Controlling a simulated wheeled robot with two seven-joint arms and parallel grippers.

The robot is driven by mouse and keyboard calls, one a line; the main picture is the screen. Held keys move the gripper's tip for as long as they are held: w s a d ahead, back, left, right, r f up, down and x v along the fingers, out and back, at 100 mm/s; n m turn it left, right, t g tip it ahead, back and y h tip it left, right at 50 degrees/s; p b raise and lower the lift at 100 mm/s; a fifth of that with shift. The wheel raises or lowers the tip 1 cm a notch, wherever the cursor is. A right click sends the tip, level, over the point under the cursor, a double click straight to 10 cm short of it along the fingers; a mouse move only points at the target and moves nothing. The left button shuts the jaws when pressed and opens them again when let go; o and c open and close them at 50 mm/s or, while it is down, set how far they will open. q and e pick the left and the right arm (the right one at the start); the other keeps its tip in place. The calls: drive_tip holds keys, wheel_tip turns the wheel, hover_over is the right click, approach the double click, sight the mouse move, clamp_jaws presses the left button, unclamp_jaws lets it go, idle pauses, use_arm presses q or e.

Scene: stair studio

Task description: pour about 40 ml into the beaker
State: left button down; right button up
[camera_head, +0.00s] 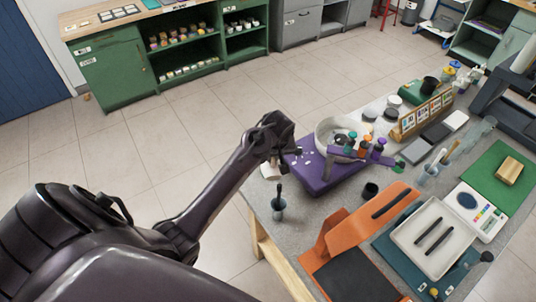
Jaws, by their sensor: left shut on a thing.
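My left gripper (274,158) is at the left edge of the table, beside the purple tray. It is shut on a small pale thing (270,171), mostly hidden by the gripper; I cannot tell what it is. Another clear vessel (427,176) holding sticks stands right of the middle. I cannot tell which vessel is the beaker, and no liquid level can be read. My right gripper is not in view.
Green shelves (120,75) stand far off.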

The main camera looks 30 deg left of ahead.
use_arm(q)
drive_tip(key=shift+w, duration=0.15)
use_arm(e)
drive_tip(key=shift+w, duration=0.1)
use_arm(q)
drive_tip(key=shift+r, duration=0.15)
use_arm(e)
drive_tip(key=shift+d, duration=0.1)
use_arm(q)
drive_tip(key=shift+r, duration=0.15)
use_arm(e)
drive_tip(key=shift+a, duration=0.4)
